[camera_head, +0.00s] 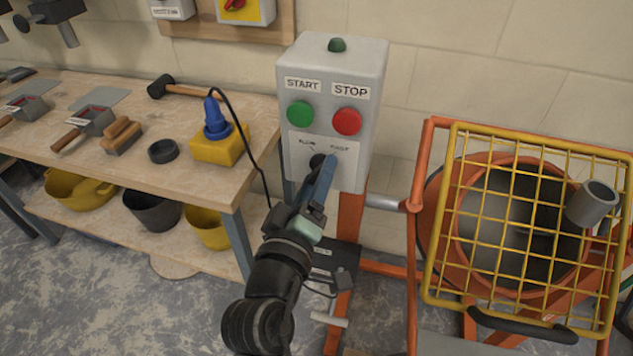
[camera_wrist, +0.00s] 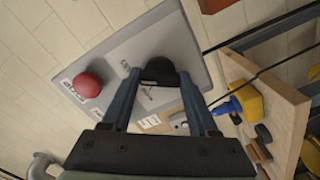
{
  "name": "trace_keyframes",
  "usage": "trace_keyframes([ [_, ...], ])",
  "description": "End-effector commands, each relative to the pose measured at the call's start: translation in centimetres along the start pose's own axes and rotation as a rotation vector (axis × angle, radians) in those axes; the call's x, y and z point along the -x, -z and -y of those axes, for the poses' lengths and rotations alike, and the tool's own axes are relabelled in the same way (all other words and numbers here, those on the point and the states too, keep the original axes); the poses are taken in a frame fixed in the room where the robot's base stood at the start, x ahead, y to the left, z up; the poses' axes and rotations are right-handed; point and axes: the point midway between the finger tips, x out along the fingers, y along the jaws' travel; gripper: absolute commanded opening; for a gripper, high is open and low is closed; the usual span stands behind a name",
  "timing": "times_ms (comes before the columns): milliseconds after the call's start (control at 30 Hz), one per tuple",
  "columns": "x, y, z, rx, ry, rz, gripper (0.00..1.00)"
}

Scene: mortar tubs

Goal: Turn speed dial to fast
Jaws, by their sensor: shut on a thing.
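The speed dial (camera_wrist: 160,72) is a black knob at the lower part of the grey control box (camera_head: 369,93), between my gripper's fingers in the wrist view. In the head view the dial (camera_head: 317,160) is partly covered by my gripper (camera_head: 325,163). SLOW and FAST labels sit above the dial, left and right; the pointer's direction is too small to read. My gripper is shut on the dial, with one finger on each side. The green START button (camera_head: 300,114) and red STOP button (camera_head: 347,121) are above it, untouched.
The orange mixer with a yellow grid guard (camera_head: 455,150) stands to the right. A workbench (camera_head: 75,165) at the left holds a yellow socket block (camera_head: 218,148) with a blue plug, a mallet (camera_head: 185,88) and trowels. A black cable hangs near the box's left side.

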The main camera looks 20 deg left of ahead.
Motion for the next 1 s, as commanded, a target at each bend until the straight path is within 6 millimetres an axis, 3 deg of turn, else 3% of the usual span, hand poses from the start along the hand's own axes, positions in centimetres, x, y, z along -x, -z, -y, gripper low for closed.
trace_keyframes([
  [567,0.01,-0.06,0.11,-0.032,0.003,0.002,0.04],
  [600,0.01,-0.06,0.11,-0.032,0.003,0.002,0.67],
  [733,0.01,-0.04,0.08,-0.030,0.002,0.001,0.90],
  [1000,0.03,-0.03,0.04,-0.029,0.001,0.001,0.90],
])
